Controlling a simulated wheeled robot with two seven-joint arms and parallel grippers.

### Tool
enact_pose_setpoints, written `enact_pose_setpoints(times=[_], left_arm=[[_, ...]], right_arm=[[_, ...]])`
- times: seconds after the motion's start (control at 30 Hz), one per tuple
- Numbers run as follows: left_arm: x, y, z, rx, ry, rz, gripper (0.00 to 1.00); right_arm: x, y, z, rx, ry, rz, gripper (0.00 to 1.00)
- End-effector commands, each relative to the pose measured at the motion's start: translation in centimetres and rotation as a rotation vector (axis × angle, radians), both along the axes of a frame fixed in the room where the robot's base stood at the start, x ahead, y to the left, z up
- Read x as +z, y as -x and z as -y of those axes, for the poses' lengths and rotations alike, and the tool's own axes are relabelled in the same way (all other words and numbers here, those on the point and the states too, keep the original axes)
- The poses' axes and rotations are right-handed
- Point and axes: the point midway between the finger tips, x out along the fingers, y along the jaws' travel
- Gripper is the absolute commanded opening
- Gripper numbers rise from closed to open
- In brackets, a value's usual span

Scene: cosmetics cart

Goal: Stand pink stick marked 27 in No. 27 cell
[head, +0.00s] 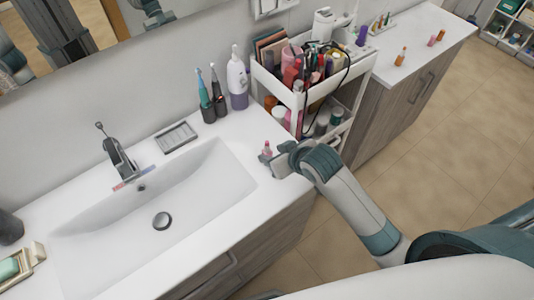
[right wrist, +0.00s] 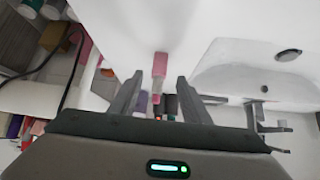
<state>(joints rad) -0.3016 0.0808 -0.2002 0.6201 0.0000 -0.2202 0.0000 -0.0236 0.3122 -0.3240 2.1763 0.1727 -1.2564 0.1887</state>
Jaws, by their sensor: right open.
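A small pink stick (head: 267,149) stands on the white sink counter near its right front edge. Its number cannot be read. My right gripper (head: 273,158) is low over the counter beside the stick, jaws open. In the right wrist view the stick (right wrist: 160,66) shows between the two fingers, with a gap on each side. A white holder with several sticks (head: 380,23) is on the far right counter. Its cell numbers are too small to read. My left gripper is not in view.
A white cart (head: 297,101) full of cosmetics and a black cable stands just behind my right gripper. Toothbrush cups (head: 208,114) and a purple-white bottle (head: 238,88) are by the wall. The sink basin (head: 190,190) is left. An orange bottle (head: 400,57) and pink sticks (head: 432,41) stand on the far counter.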

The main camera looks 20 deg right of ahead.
Motion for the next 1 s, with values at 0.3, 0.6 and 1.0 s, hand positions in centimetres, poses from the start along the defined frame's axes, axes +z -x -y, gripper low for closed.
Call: enact_pose_setpoints(times=[0.3, 0.6, 1.0], left_arm=[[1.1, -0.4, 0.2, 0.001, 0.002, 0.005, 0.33], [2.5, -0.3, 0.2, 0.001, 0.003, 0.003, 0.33], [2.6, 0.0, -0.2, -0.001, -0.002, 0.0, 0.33]], right_arm=[[-0.8, -0.9, -0.2, 0.0, 0.001, -0.002, 0.43], [-3.1, -3.0, -0.6, -0.001, 0.001, -0.002, 0.43], [-3.8, -3.5, -0.8, 0.0, 0.0, 0.0, 0.43]])
